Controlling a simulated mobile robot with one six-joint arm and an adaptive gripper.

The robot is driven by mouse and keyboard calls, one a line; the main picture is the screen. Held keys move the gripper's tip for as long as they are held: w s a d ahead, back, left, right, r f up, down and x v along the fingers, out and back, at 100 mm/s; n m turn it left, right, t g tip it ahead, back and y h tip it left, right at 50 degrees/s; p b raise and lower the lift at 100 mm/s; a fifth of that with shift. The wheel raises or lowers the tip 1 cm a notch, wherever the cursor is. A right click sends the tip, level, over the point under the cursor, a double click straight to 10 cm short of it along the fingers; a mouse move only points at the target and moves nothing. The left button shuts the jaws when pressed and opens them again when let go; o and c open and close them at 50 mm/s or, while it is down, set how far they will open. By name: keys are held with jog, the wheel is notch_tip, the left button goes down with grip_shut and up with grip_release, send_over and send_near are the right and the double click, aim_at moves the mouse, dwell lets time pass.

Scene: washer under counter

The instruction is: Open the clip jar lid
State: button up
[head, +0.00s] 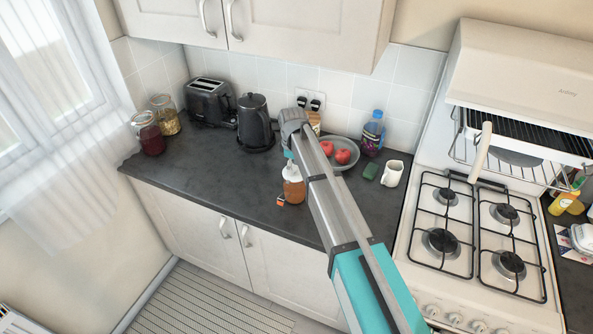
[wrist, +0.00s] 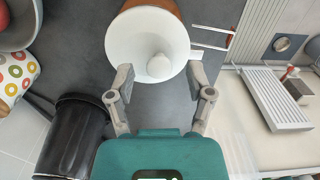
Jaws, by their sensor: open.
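An amber jar with a white top (head: 293,184) stands on the dark counter below my arm. In the wrist view a round white top with a central knob (wrist: 147,48) lies just beyond my fingertips, with brown below its rim. My gripper (wrist: 161,82) is open, a finger at each lower side of the white top; I cannot tell whether they touch it. In the head view my arm mostly hides the gripper. Two glass jars, one with dark red contents (head: 148,134) and one with yellow contents (head: 166,115), stand at the back left with lids on. Their clips are too small to make out.
A black kettle (head: 254,122) and toaster (head: 211,102) stand at the back. A bowl of red fruit (head: 343,153), blue bottle (head: 373,133), green sponge (head: 371,171) and white mug (head: 392,173) are right of my arm. A small orange item (head: 281,201) lies near the amber jar. The left front counter is clear.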

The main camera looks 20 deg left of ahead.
jog(key=shift+c, duration=0.2)
grip_shut()
dwell(0.3)
